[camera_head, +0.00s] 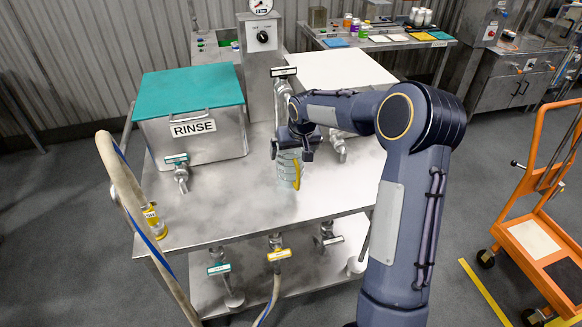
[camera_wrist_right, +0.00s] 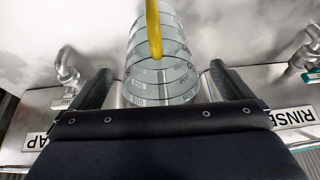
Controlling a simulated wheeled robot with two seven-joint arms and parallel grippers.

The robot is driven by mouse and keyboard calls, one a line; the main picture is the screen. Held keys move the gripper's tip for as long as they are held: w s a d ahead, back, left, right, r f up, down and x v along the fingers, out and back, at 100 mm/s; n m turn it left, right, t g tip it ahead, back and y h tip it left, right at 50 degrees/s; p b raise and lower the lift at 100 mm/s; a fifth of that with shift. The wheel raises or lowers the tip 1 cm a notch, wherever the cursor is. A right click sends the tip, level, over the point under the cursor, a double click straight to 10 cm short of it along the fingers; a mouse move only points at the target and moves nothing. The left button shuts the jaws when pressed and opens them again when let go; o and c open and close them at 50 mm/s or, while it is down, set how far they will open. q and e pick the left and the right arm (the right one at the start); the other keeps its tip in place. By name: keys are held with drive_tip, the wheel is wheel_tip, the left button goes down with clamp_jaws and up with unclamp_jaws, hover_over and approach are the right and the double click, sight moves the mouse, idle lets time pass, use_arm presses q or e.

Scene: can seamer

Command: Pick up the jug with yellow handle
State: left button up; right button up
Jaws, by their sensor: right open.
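The jug (camera_head: 286,172) is a clear measuring jug with graduation marks and a yellow handle (camera_head: 297,174). It stands on the steel table in the head view, partly hidden by my right gripper (camera_head: 291,152). In the right wrist view the jug (camera_wrist_right: 165,72) lies between and in front of the two dark fingers (camera_wrist_right: 165,84), with its yellow handle (camera_wrist_right: 154,28) towards the top. The right gripper is open, with a finger on each side of the jug; a gap shows beside it. My left gripper is out of view.
The steel table (camera_head: 225,215) carries a RINSE tank (camera_head: 195,138) with a teal lid and tap at left. A thick hose (camera_head: 122,180) stands at its left edge. A gauge column (camera_head: 262,60) rises behind. An orange trolley (camera_head: 545,200) is at right.

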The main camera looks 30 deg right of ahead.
sight(292, 168)
drive_tip(key=p+x, duration=0.1)
drive_tip(key=x, duration=0.4)
drive_tip(key=shift+w+d, duration=0.15)
drive_tip(key=shift+w, duration=0.1)
drive_tip(key=c, duration=1.2)
